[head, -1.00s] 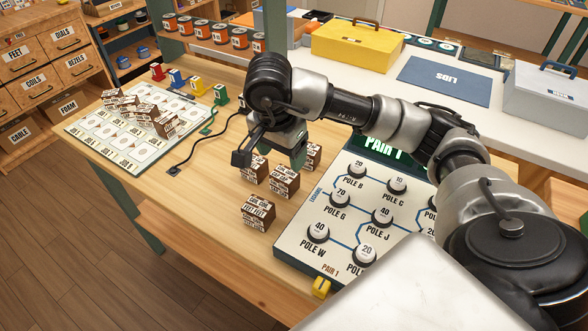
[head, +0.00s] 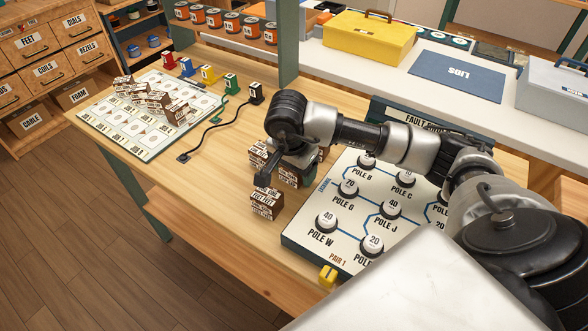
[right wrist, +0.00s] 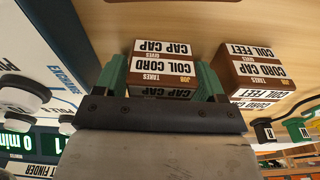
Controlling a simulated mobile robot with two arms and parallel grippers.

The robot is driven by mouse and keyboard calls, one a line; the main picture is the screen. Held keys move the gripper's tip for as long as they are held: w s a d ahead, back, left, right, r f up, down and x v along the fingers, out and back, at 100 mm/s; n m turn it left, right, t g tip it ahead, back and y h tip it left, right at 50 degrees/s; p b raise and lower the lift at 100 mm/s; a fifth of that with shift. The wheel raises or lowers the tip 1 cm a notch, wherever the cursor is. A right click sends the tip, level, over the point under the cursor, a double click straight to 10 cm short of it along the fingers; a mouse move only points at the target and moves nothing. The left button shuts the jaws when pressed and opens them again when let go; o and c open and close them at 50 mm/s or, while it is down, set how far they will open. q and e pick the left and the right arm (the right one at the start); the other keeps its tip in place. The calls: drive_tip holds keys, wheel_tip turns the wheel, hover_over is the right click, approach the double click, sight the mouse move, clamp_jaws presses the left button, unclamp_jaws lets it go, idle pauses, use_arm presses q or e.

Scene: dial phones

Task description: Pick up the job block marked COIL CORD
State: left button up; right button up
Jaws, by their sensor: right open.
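The job block marked COIL CORD (right wrist: 163,72) is brown with white labels. In the right wrist view it stands between the two green fingers of my right gripper (right wrist: 162,82), which is open around it. Whether the fingers touch its sides I cannot tell. A second block (right wrist: 250,68), with labels COIL FEET and CORD CAP, stands just to its right in that view. In the head view my right gripper (head: 290,172) is down among the job blocks and partly hides them. A job block reading FEET FEET (head: 266,204) stands in front of it. My left gripper is not in view.
The pole board (head: 335,215) lies right beside the blocks. A card board (head: 125,130) with several blocks on it lies at the left, and a black cable (head: 205,138) runs between. Coloured plugs (head: 207,75) stand behind. Bare wood is clear to the left of the blocks.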

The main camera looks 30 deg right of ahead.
drive_tip(key=c, duration=0.7)
drive_tip(key=shift+r, duration=0.1)
